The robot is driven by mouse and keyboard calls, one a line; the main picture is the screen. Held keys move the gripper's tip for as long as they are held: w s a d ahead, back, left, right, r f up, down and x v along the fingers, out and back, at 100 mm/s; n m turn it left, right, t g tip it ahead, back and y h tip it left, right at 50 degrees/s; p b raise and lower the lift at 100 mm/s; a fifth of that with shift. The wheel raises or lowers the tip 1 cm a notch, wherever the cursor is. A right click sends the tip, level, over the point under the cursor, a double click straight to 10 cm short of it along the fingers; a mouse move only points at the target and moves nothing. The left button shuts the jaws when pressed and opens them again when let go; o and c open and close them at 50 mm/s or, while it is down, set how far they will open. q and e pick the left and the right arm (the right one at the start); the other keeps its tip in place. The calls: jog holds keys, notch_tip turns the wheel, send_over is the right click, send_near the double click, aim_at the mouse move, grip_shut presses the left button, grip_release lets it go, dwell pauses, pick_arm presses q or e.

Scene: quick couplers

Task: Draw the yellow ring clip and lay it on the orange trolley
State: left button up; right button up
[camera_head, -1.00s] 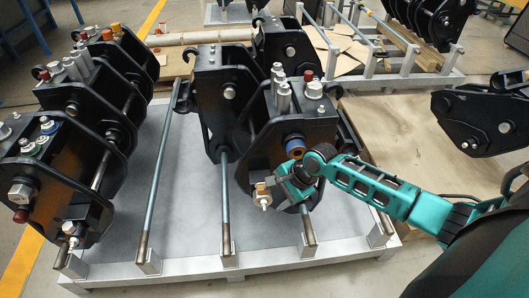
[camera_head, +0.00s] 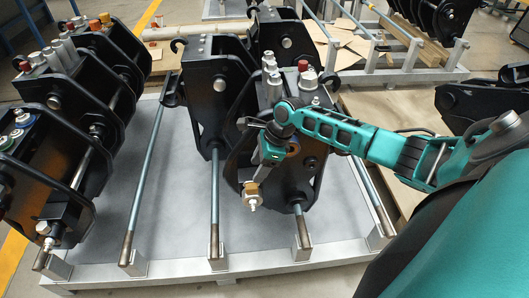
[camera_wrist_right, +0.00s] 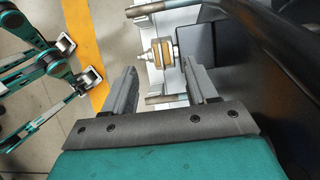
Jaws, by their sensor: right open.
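A brass-yellow piece, which looks like the ring clip (camera_head: 252,188), sits around a bright pin end at the front of the black coupler (camera_head: 239,165). It also shows in the right wrist view (camera_wrist_right: 164,51), upright on the pin end. My right gripper (camera_head: 262,170) is just above and behind it in the head view. In the right wrist view, its fingers (camera_wrist_right: 160,72) are apart, with the clip in line with the gap and a little beyond it. I see no contact. My left gripper and the orange trolley are not in view.
The couplers stand on a grey pallet (camera_head: 180,268) with several upright rods close to my right gripper. Another row of black couplers (camera_head: 62,110) stands at the left.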

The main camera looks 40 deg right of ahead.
aim_at(250, 182)
jog(key=b+x, duration=0.3)
jog(key=x, duration=0.4)
jog(key=shift+f, duration=0.35)
grip_shut()
dwell(0.5)
